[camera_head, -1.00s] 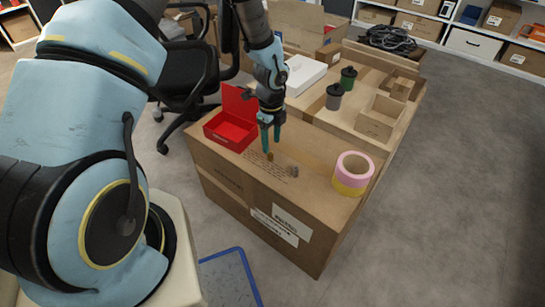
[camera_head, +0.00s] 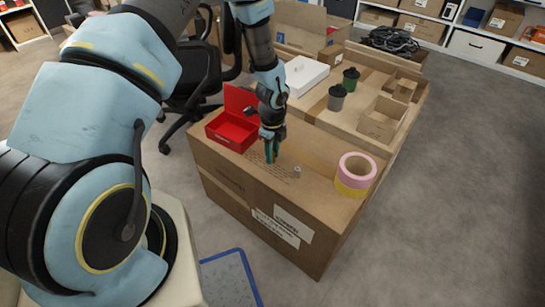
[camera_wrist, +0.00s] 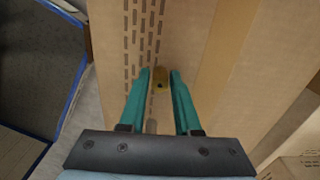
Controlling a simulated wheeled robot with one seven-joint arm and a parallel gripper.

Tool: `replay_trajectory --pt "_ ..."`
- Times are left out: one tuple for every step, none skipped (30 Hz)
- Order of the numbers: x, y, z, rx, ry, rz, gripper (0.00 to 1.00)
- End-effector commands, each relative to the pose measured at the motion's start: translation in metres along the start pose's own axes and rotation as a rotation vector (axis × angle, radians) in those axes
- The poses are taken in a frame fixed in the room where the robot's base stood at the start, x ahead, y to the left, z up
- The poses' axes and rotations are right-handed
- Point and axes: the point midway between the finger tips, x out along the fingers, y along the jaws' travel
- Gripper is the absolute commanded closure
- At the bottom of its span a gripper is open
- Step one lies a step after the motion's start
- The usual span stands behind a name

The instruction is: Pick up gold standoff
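The gold standoff (camera_wrist: 160,78) shows in the wrist view as a small gold-brown piece on the carton top. It lies between the tips of my gripper (camera_wrist: 160,80), with a narrow gap on each side. The gripper is open, its two teal fingers reaching down past the piece. In the head view my gripper (camera_head: 270,157) is low over the carton top (camera_head: 315,155), and its fingers hide the standoff there.
A small grey piece (camera_head: 297,171) stands right of my gripper. A red open box (camera_head: 232,130) is behind and left. Pink and yellow tape rolls (camera_head: 355,174) sit at the right. Green (camera_head: 350,78) and grey (camera_head: 336,97) canisters stand farther back.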

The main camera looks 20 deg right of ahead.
Motion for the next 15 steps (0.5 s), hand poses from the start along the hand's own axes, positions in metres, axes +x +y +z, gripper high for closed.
replay_trajectory --pt "-0.0001 0.0 0.0 0.0 0.0 0.0 0.75" --pt "-0.0001 0.0 0.0 0.0 0.0 0.0 0.79" --pt "-0.0001 0.0 0.0 0.0 0.0 0.0 0.83" --pt "-0.0001 0.0 0.0 0.0 0.0 0.0 0.86" --pt "-0.0001 0.0001 0.0 0.0 0.0 0.0 0.9" --pt "-0.0001 0.0 0.0 0.0 0.0 0.0 0.94" --pt "-0.0001 0.0 0.0 0.0 0.0 0.0 0.98" --pt "-0.0001 0.0 0.0 0.0 0.0 0.0 1.0" --pt "-0.0001 0.0001 0.0 0.0 0.0 0.0 1.0" --pt "-0.0001 0.0 0.0 0.0 0.0 0.0 1.0" --pt "-0.0001 0.0 0.0 0.0 0.0 0.0 1.0" --pt "-0.0001 0.0 0.0 0.0 0.0 0.0 1.0" --pt "-0.0001 0.0 0.0 0.0 0.0 0.0 1.0" --pt "-0.0001 0.0 0.0 0.0 0.0 0.0 1.0" --pt "-0.0002 0.0 0.0 0.0 0.0 0.0 1.0"
